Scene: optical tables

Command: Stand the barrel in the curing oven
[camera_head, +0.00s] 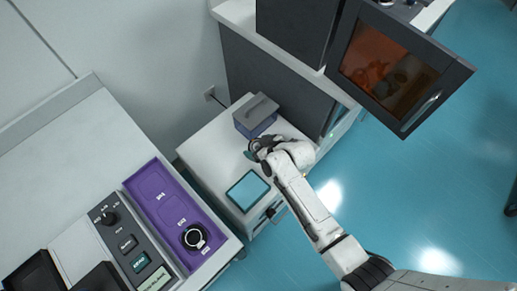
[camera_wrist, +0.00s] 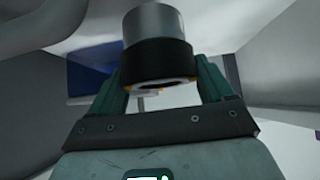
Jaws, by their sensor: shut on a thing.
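The barrel (camera_wrist: 158,45), a silver cylinder with a wide black band, is between the green fingers of my gripper (camera_wrist: 163,88) in the wrist view. My gripper is shut on it. In the head view my gripper (camera_head: 254,148) is above the white cabinet, between a blue-grey box and a teal pad; the barrel is hard to make out there. The curing oven appears to be the dark box (camera_head: 290,30) at the top. Its door (camera_head: 408,118) with an amber window (camera_head: 385,72) seems to stand open to the right. The oven's inside is hidden.
The white cabinet (camera_head: 213,150) carries the blue-grey box (camera_head: 255,115) with a handle and the teal pad (camera_head: 248,190). At lower left, a bench has a purple tray (camera_head: 152,185) holding a black ring-shaped part (camera_head: 195,237).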

